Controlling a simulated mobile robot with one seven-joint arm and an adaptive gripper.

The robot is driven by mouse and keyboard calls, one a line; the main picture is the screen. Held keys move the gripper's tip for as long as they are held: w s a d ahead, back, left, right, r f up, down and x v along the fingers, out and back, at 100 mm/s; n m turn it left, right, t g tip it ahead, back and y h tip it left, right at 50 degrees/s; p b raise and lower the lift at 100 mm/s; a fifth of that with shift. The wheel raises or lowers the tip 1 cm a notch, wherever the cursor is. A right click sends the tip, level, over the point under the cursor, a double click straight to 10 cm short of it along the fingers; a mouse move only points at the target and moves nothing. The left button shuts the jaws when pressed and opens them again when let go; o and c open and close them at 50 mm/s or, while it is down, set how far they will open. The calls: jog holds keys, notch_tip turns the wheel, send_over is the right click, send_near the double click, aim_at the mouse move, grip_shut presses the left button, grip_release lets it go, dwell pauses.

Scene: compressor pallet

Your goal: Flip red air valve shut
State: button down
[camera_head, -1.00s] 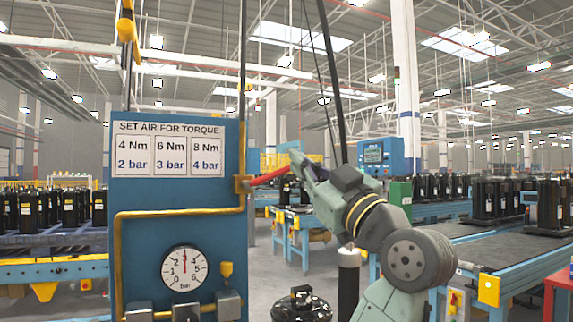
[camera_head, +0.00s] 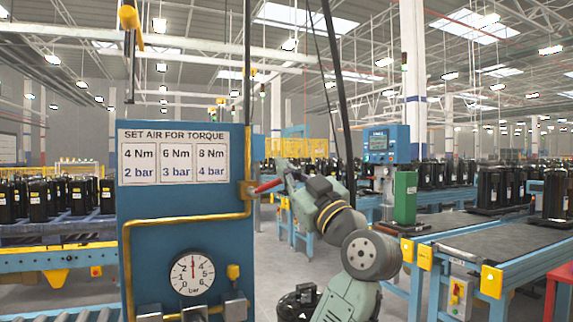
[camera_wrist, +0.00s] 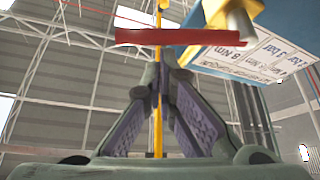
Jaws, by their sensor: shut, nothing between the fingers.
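The red valve handle (camera_head: 268,186) sticks out to the right from a brass valve body (camera_head: 246,189) on the right edge of the blue air panel (camera_head: 180,260). It tilts slightly upward away from the valve. My gripper (camera_head: 284,170) is at the handle's outer end, shut and empty. In the wrist view, the red handle (camera_wrist: 180,37) crosses just past the tips of my gripper (camera_wrist: 165,60), whose purple-padded fingers meet at the top. I cannot tell whether the fingertips touch the handle.
A pressure gauge (camera_head: 192,273) on the panel has its needle pointing about straight up. A yellow pipe (camera_head: 185,219) runs across the panel to the valve. A torque sign (camera_head: 172,157) is above. Conveyors with black compressors (camera_head: 497,188) stand to the right.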

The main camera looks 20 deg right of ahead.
jog(key=f+m+h+b, duration=0.1)
jog(key=d+m+h+b, duration=0.1)
jog(key=m, duration=0.1)
jog(key=f+m+t+h+b, duration=0.1)
jog(key=m, duration=0.1)
jog(key=shift+d+f+h+b, duration=0.2)
jog(key=shift+f+h+b, duration=0.1)
jog(key=shift+f+h, duration=0.1)
jog(key=shift+r, duration=0.1)
